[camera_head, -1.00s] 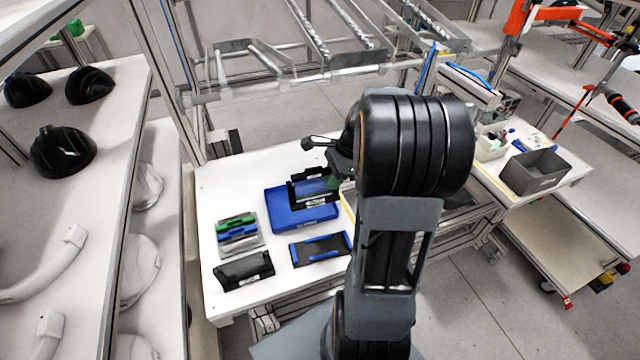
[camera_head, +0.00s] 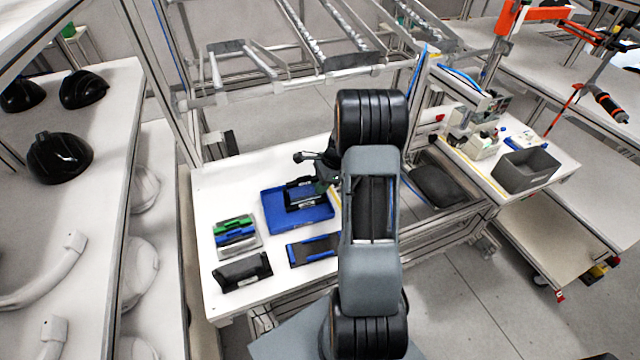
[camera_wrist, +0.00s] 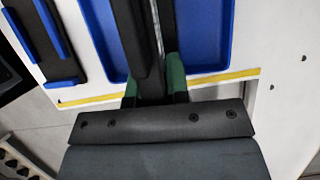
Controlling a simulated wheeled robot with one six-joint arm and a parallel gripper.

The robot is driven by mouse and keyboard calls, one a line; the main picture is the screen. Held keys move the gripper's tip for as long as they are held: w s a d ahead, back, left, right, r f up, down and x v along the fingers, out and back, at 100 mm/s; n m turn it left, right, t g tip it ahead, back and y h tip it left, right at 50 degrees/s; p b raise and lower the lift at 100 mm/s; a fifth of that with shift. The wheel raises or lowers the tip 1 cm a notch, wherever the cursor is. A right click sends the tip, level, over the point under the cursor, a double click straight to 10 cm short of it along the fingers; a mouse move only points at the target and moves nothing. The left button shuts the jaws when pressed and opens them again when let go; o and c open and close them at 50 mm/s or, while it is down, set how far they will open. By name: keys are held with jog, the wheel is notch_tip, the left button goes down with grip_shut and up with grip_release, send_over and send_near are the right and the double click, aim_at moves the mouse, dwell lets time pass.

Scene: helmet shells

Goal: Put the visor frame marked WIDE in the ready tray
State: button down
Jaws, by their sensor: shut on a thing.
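My gripper (camera_head: 326,178) is shut on a black visor frame (camera_head: 304,198). In the wrist view the green finger pads of my gripper (camera_wrist: 153,86) press on both sides of the black frame (camera_wrist: 150,45). The frame is over the blue tray (camera_head: 272,222), inside its outline in the head view. I cannot tell whether it touches the tray floor. The blue tray also shows on both sides of the frame in the wrist view (camera_wrist: 205,45). A pale label patch shows on the frame, but its lettering is too small to read.
A black frame with blue strips (camera_head: 312,250) lies in front of the tray. Another black frame (camera_head: 242,271) lies at the front left. A stack of green, blue and grey pieces (camera_head: 236,234) sits left of the tray. A grey bin (camera_head: 527,171) stands on the right-hand bench.

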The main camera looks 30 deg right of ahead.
jog(key=shift+f, duration=0.15)
jog(key=shift+f, duration=0.15)
jog(key=c, duration=1.1)
grip_release()
